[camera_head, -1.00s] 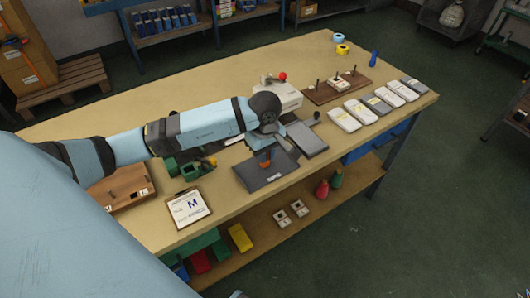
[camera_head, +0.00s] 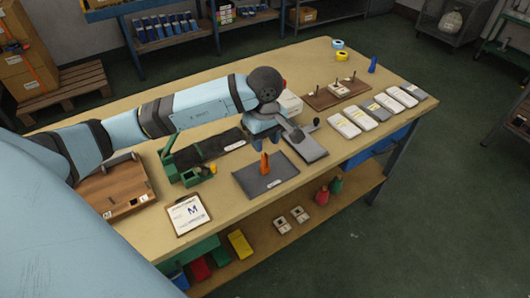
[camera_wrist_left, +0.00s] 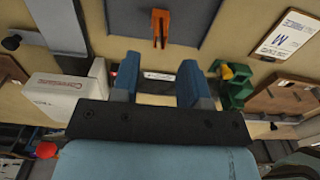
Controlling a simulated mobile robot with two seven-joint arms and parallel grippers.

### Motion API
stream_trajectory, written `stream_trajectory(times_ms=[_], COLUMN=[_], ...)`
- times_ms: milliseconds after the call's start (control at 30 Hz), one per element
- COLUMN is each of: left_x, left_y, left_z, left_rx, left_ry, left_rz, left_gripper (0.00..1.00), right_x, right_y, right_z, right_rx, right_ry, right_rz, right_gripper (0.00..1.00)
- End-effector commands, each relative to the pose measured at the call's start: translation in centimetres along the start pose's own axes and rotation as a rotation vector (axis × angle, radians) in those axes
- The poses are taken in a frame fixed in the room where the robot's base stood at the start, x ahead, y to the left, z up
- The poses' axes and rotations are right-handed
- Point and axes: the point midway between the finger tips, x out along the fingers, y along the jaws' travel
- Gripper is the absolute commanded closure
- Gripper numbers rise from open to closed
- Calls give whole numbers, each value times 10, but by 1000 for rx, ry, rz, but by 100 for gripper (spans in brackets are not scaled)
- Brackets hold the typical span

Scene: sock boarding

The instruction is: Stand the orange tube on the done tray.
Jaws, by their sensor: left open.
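The orange tube (camera_head: 264,163) stands upright on a dark grey tray (camera_head: 252,184) that has a small white label, too small to read. In the left wrist view the tube (camera_wrist_left: 161,22) shows near the top edge, on the tray (camera_wrist_left: 207,12). My left gripper (camera_head: 265,142) is open and empty. It is behind the tube and apart from it; its two blue fingers show in the left wrist view (camera_wrist_left: 158,68) with nothing between them. My right gripper is not in view.
A grey flat plate (camera_head: 307,146) lies right of the tray. A green fixture (camera_head: 183,170) and a clipboard card (camera_head: 188,212) are to the left. A white machine (camera_wrist_left: 62,97) is near my gripper. Several packets (camera_head: 344,124) lie at right. The table front is clear.

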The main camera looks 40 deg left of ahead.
Motion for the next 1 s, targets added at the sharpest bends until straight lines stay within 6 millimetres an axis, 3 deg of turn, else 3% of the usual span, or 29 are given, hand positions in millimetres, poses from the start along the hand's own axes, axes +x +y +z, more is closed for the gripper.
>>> stream_trajectory(times_ms=[100, 300, 1000], left_x=[-22, -40, -41], left_y=[0, 0, 0], left_z=[-1, 0, 0], left_rx=[-1, -1, -1], left_ry=[3, 1, 0], left_rz=[2, 1, 0], left_gripper=[59, 59, 59], right_x=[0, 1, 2], right_y=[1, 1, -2], right_z=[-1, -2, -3], right_rx=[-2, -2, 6], right_ry=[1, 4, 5], right_rz=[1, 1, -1], right_gripper=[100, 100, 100])
